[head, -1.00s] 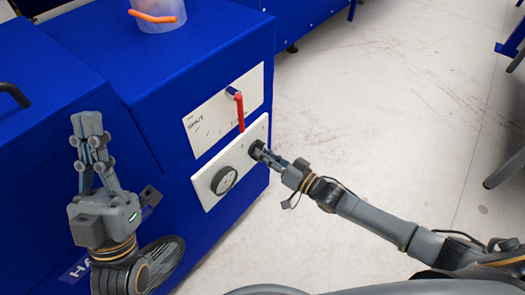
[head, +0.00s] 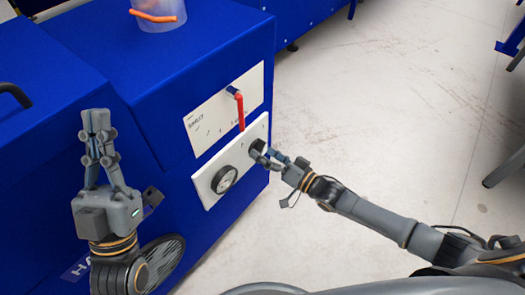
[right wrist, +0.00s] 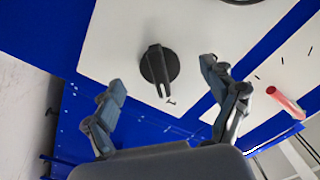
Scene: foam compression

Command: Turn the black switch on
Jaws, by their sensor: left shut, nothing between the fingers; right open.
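The black switch is a round knob with a raised grip bar on the white lower panel of the blue machine. It shows in the head view (head: 257,147), partly hidden by my right gripper, and clearly in the right wrist view (right wrist: 158,66). My right gripper (head: 272,157) is in front of the switch. In the right wrist view its open fingers (right wrist: 166,103) stand on either side of the switch, apart from it, with nothing between them. My left gripper (head: 97,115) is shut and empty, pointing up at the left, away from the panel.
A round gauge (head: 224,180) sits left of the switch on the lower panel (head: 206,188). A red lever (head: 240,111) hangs over the upper white panel (head: 205,124). A clear container with an orange handle (head: 158,14) stands on the machine.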

